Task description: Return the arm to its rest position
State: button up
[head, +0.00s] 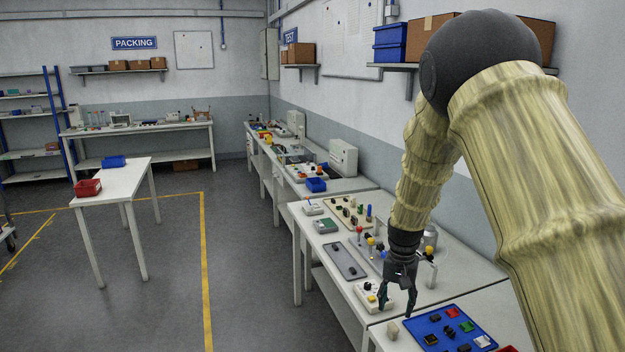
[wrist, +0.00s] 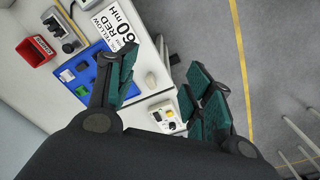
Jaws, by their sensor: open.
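My gripper (head: 397,298) hangs at the end of my arm over the workbench at the right in the head view, pointing down. In the wrist view my gripper (wrist: 163,98) shows its two dark green fingers spread apart, with nothing between them. Below and around the gripper, a small white box with a yellow part (wrist: 167,116) sits at the bench edge; it also shows in the head view (head: 370,298). My arm is bent, its forearm reaching down to the bench. The bowl named by the scene cannot be told for certain.
A blue board (head: 440,330) with small coloured parts lies right of the gripper. A grey tray (head: 345,262) and a stand with coloured knobs lie behind it. A red bin (wrist: 36,50) shows in the wrist view. The floor (head: 240,270) left of the bench is clear.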

jog(key=s+d+f+n+b, duration=0.1)
jog(key=s+f, duration=0.5)
jog(key=f, duration=0.3)
jog(key=s+d+f+b, duration=0.1)
jog(key=s+f+b, duration=0.1)
jog(key=s+f, duration=0.6)
jog(key=s+d+f+n+b, duration=0.1)
jog(key=s+f, duration=0.3)
jog(key=f, duration=0.7)
jog(key=s+f+b, duration=0.1)
jog(key=s+f, duration=0.3)
jog(key=s, duration=0.5)
jog(key=s+a+f+n+b, duration=0.1)
jog(key=s+f, duration=0.3)
jog(key=s, duration=0.6)
jog(key=s+f+n+b, duration=0.1)
jog(key=s+f, duration=0.3)
jog(key=s, duration=0.5)
jog(key=shift+s+a+b, duration=0.3)
jog(key=shift+a+b, duration=0.1)
jog(key=shift+s, duration=0.1)
